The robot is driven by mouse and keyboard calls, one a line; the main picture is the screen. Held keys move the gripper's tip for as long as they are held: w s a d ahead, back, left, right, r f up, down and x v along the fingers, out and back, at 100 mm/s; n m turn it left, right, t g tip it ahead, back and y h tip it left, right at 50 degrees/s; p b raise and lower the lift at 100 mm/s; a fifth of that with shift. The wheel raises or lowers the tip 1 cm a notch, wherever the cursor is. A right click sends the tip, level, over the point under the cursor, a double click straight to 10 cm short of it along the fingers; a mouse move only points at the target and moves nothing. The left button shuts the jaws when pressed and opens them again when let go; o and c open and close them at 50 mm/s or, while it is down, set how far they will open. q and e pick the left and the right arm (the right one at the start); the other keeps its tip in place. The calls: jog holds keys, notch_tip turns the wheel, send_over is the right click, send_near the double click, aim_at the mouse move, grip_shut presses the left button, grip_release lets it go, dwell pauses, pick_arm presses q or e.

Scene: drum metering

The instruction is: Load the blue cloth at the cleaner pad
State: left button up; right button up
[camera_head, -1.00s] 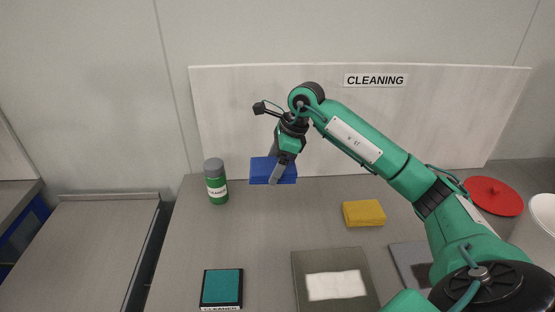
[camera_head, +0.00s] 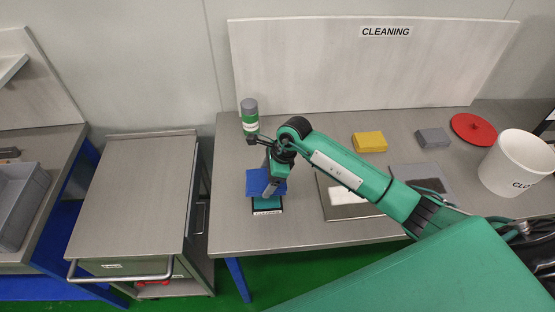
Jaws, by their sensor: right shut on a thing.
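The blue cloth (camera_head: 254,185) is a folded block in my right gripper (camera_head: 269,189), which is shut on it. The cleaner pad (camera_head: 266,204) is a teal square in a dark tray with a white label at its front edge, near the front left of the steel table. The cloth covers the back of the pad in this view. I cannot tell whether the cloth touches the pad or hangs just above it. My left gripper is not in view.
A green bottle with a grey cap (camera_head: 249,117) stands behind the pad. To the right are a tray with a white cloth (camera_head: 346,196), a yellow block (camera_head: 369,142), a grey block (camera_head: 432,138), a red lid (camera_head: 473,129) and a white bin (camera_head: 515,163). A steel cart (camera_head: 137,201) stands left.

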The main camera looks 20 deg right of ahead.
jog(key=shift+d+f+b, duration=0.15)
jog(key=shift+f+b, duration=0.15)
jog(key=shift+f, duration=0.8)
notch_tip(320, 180, down, 3)
jog(key=shift+r+b, duration=0.2)
jog(key=shift+b, duration=0.6)
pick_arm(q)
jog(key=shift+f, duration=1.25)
pick_arm(e)
jog(key=shift+f, duration=0.75)
pick_arm(q)
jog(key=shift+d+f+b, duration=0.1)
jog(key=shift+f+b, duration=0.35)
jog(key=shift+b, duration=0.25)
pick_arm(e)
jog(key=shift+f, duration=0.45)
pick_arm(q)
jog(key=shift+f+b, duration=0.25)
jog(key=shift+b, duration=0.05)
pick_arm(e)
jog(key=shift+f, duration=0.1)
jog(key=shift+r+p, duration=1.7)
jog(key=shift+r, duration=1.9)
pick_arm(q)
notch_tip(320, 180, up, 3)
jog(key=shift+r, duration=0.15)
